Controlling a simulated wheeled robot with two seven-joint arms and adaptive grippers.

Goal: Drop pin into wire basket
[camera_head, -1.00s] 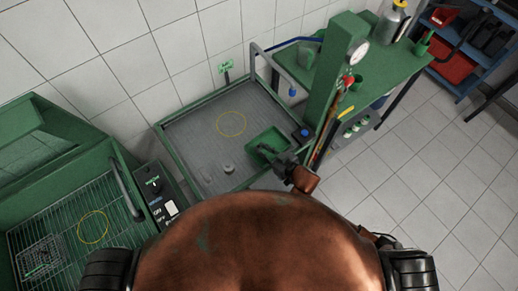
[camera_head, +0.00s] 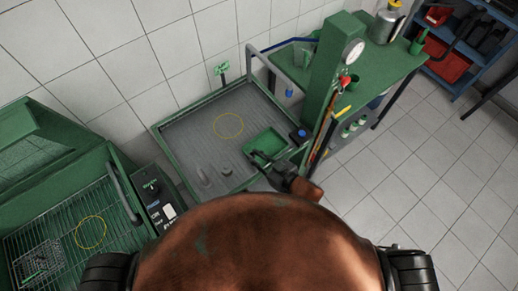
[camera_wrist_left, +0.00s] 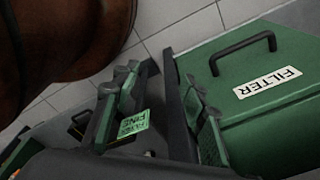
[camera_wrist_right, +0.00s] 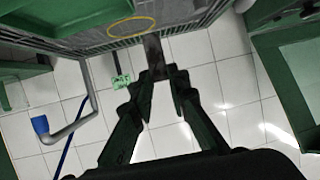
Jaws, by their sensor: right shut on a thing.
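The wire basket (camera_head: 38,268) sits on the wire rack inside the green washer at the lower left of the head view, with a small green piece in it. My right gripper (camera_head: 258,163) is beside the near-left edge of a small green tray. In the right wrist view its fingers (camera_wrist_right: 158,78) close on a narrow grey-brown thing, seemingly the pin (camera_wrist_right: 153,50), which points away from the fingers. My left gripper (camera_wrist_left: 163,98) shows only in the left wrist view, its fingers apart with nothing seen between them.
The washer's raised lid stands at its back. A grey drain table (camera_head: 195,125) with a yellow ring and small grey parts holds the green tray (camera_head: 267,142). A green press column (camera_head: 330,90) rises at the right. A green FILTER box (camera_wrist_left: 255,85) is near my left gripper.

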